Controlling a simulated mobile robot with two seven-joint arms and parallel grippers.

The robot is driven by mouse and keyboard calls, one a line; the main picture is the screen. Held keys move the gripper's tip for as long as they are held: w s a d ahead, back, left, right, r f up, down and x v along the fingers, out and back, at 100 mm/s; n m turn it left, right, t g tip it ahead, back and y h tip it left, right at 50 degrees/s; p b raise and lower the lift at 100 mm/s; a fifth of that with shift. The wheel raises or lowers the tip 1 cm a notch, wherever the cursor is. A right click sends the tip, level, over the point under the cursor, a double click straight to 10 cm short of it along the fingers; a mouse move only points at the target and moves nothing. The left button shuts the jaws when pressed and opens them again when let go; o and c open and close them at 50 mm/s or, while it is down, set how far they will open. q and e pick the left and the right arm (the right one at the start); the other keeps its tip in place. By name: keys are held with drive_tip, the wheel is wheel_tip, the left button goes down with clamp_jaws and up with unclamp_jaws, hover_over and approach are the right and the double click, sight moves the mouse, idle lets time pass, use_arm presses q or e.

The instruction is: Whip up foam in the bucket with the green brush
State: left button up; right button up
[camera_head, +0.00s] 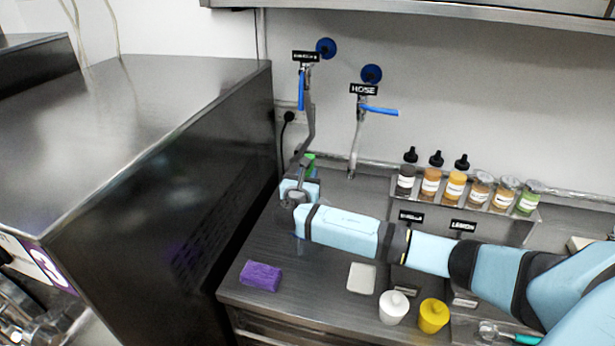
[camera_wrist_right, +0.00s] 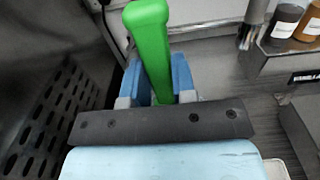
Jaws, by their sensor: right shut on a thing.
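The green brush (camera_head: 309,160) shows as a green handle tip at the far left end of my right arm, by the dark freezer. In the right wrist view the green handle (camera_wrist_right: 151,48) stands up between the blue fingers of my right gripper (camera_wrist_right: 158,82). The gripper is shut on the handle; in the head view the gripper (camera_head: 301,188) is low over the counter, under the left tap. The brush's lower end is hidden. I cannot make out the bucket; the gripper and arm cover that spot. My left gripper is not in view.
A large dark freezer (camera_head: 190,170) stands close on the left. Two taps with blue handles, one labelled hose (camera_head: 363,89), are on the wall. A rack (camera_head: 485,213) holds several bottles and jars. A purple sponge (camera_head: 261,276), white block (camera_head: 361,278), white pot (camera_head: 393,308) and yellow pot (camera_head: 433,317) lie in front.

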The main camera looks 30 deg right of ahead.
drive_tip(key=shift+r, duration=2.5)
